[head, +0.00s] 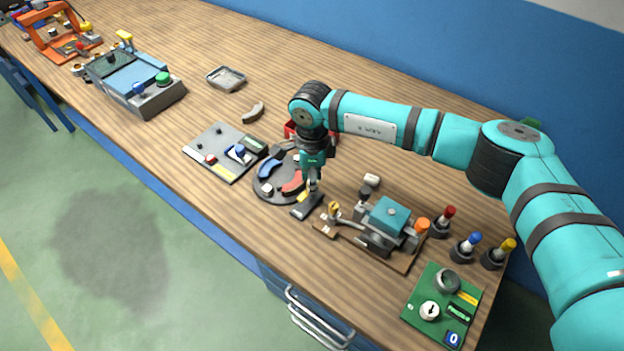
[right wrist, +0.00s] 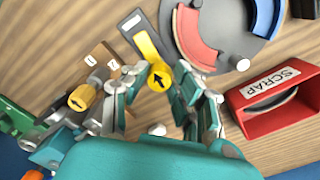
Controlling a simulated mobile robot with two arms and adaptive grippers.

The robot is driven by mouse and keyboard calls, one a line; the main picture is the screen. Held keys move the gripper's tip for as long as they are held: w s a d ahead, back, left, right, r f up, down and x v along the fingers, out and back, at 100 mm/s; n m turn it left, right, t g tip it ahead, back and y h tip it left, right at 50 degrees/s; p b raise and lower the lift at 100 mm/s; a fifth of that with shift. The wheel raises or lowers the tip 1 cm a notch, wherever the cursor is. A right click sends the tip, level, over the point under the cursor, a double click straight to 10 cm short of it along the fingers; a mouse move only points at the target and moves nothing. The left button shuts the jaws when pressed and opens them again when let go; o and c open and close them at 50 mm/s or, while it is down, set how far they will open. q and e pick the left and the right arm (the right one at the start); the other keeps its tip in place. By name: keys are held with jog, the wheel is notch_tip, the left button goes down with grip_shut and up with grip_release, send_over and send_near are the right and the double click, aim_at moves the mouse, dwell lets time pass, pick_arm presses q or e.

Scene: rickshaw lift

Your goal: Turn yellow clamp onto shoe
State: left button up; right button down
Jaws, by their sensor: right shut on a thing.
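My right gripper (head: 313,188) points down beside the round dark plate. In the right wrist view its fingers (right wrist: 158,88) are on both sides of a round yellow clamp knob (right wrist: 158,76) with a black arrow, and they are shut on it. A yellow bar (right wrist: 146,45) on a dark base lies just beyond the knob; the dark base also shows in the head view (head: 307,206). A red curved shoe (head: 293,183) lies on the round plate (head: 262,191), close beside the clamp, and shows in the right wrist view (right wrist: 192,38). A blue curved shoe (head: 270,166) is opposite. My left gripper is not in view.
A red SCRAP bin (right wrist: 240,105) stands close to the right gripper. A wooden fixture with a yellow-ended lever (head: 334,209) and a teal-topped device (head: 388,214) stand to its right. A green panel (head: 462,290) is near the right end.

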jog(key=m+b, duration=0.3)
jog(key=shift+w+f, duration=0.1)
jog(key=shift+f, duration=0.1)
jog(key=m+b, duration=0.4)
jog(key=m, duration=0.1)
jog(key=shift+m, duration=0.4)
jog(key=m+b, duration=0.2)
jog(key=m, duration=0.1)
jog(key=shift+m+b, duration=0.3)
jog(key=shift+b, duration=0.1)
jog(key=m+b, duration=0.1)
jog(key=m, duration=0.1)
jog(key=m+b, duration=0.1)
jog(key=m, duration=0.1)
jog(key=shift+d+r, duration=0.1)
jog(key=shift+r, duration=0.1)
jog(key=shift+m, duration=0.3)
jog(key=c, duration=1.1)
grip_release()
jog(key=shift+o, duration=0.2)
jog(key=shift+r, duration=0.1)
notch_tip(320, 180, up, 12)
